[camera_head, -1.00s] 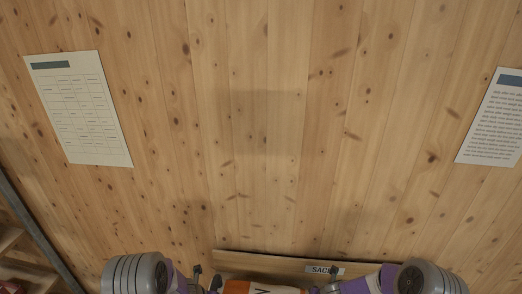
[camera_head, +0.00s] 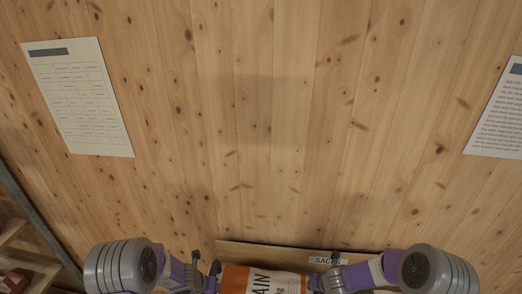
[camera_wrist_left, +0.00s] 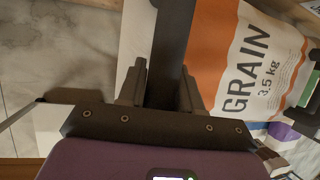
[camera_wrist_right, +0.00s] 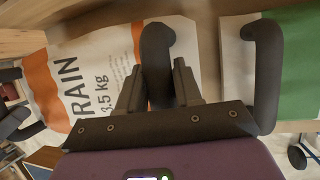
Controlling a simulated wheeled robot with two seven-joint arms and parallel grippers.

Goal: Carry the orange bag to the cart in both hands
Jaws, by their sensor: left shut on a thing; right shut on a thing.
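The orange bag (camera_head: 234,279), white with orange bands and the words GRAIN 3.5 kg, shows at the bottom edge of the head view, between my grippers. It also shows in the left wrist view (camera_wrist_left: 208,45) and the right wrist view (camera_wrist_right: 82,50). My left gripper (camera_wrist_left: 160,82) is shut on a dark handle at one side of the bag. My right gripper (camera_wrist_right: 157,82) is shut on a dark handle at the other side. The bag's lower part is out of the head view. I cannot make out the cart.
A plank wall (camera_head: 270,130) fills the head view, with a chart (camera_head: 78,97) and a text sheet (camera_head: 500,120). A wooden board with a SACKS label (camera_head: 323,260) is behind the bag. A green item (camera_wrist_right: 300,65) beside a dark handle (camera_wrist_right: 265,75) shows in the right wrist view.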

